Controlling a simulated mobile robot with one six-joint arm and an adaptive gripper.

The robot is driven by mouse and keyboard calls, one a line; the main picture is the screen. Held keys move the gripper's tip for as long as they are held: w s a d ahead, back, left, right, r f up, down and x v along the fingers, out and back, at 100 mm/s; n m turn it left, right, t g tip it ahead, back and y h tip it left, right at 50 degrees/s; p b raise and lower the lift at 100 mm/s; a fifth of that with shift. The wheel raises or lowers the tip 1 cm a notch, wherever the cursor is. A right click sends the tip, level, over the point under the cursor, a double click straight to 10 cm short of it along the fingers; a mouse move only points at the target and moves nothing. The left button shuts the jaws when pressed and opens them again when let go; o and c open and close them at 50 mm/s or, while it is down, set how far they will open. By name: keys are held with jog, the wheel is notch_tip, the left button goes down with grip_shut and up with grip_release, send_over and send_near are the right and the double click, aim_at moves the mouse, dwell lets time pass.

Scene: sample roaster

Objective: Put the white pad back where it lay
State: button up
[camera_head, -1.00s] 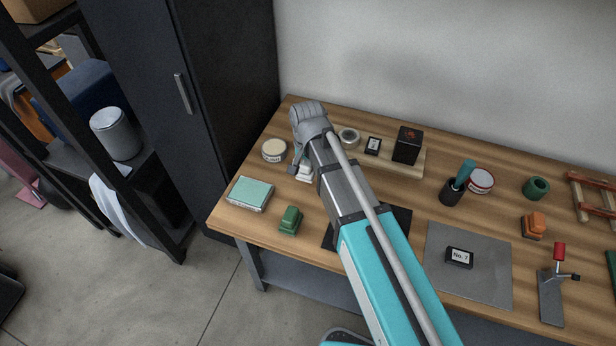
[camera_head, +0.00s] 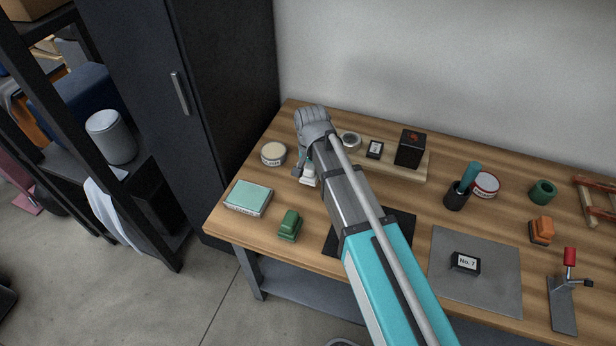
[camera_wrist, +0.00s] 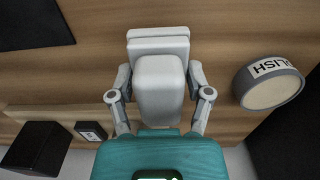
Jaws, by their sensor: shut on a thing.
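The white pad (camera_wrist: 160,78) is a pale block with a rounded grip on a wider, flat base. My gripper (camera_wrist: 160,88) is shut on its grip, with one finger on each side, in the wrist view. In the head view the pad (camera_head: 307,181) shows just below my gripper (camera_head: 308,168), over the left part of the wooden table, partly hidden by my arm. It looks upright and at or very near the tabletop; I cannot tell whether it touches.
A round cream-lidded tin (camera_head: 273,153) stands left of the pad. A mint box (camera_head: 248,197) and a green pad (camera_head: 289,225) lie nearer the front. A wooden board (camera_head: 413,170) carries a black box (camera_head: 410,148). A dark mat (camera_head: 400,222) lies partly under my arm.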

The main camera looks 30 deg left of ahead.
aim_at(311, 177)
jog(key=shift+w+f+b, duration=0.2)
jog(key=shift+f+b, duration=1.3)
jog(key=shift+f, duration=0.25)
jog(key=o, duration=1.2)
jog(key=shift+f, duration=0.1)
notch_tip(311, 177, up, 12)
jog(key=p, duration=1.2)
